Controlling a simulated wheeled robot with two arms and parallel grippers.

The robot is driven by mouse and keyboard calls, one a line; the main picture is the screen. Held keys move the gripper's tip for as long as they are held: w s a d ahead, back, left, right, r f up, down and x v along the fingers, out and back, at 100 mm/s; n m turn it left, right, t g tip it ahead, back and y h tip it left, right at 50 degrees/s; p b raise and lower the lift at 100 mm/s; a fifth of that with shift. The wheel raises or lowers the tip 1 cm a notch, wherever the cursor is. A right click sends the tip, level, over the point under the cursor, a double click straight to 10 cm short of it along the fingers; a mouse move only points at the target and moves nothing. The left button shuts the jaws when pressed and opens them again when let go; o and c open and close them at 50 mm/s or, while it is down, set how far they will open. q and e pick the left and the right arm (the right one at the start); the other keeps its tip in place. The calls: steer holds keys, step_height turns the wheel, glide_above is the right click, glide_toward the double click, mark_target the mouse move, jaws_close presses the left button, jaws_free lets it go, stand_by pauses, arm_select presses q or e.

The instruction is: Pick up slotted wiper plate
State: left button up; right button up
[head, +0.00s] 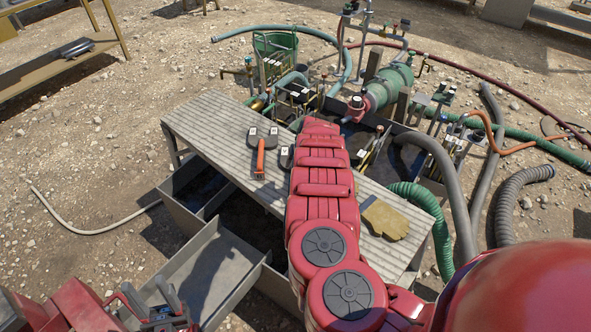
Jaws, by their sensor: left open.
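A dark grey, slotted plate with a pale label (262,135), which looks like the wiper plate, lies flat on the grey bench (205,115). An orange-handled tool (260,158) lies against its slot. A second dark piece with a pale label (285,157) lies just to the right, partly hidden by my red right arm. I cannot tell whether it is a similar plate. My left gripper (150,299) is open and empty at the lower left, well apart from the plates. My right arm crosses over the bench; its gripper is not visible.
A tan glove (384,219) lies on the bench's right part. Open grey tank compartments (205,272) lie below the bench, in front. Hoses, valves and a green pump (390,85) crowd the area behind. The bench's left end is clear.

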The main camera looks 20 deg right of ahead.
steer(key=shift+w+f, duration=0.1)
steer(key=shift+f, duration=0.4)
steer(key=shift+w+d+f, duration=0.1)
steer(key=shift+w+f, duration=0.1)
steer(key=shift+f, duration=0.3)
steer(key=b+x, duration=0.1)
steer(key=x, duration=0.2)
steer(key=shift+s+d+f+b, duration=0.1)
steer(key=shift+f+b, duration=0.2)
steer(key=shift+b, duration=0.1)
steer(key=shift+w+f, duration=0.25)
steer(key=shift+a, duration=0.25)
jaws_close()
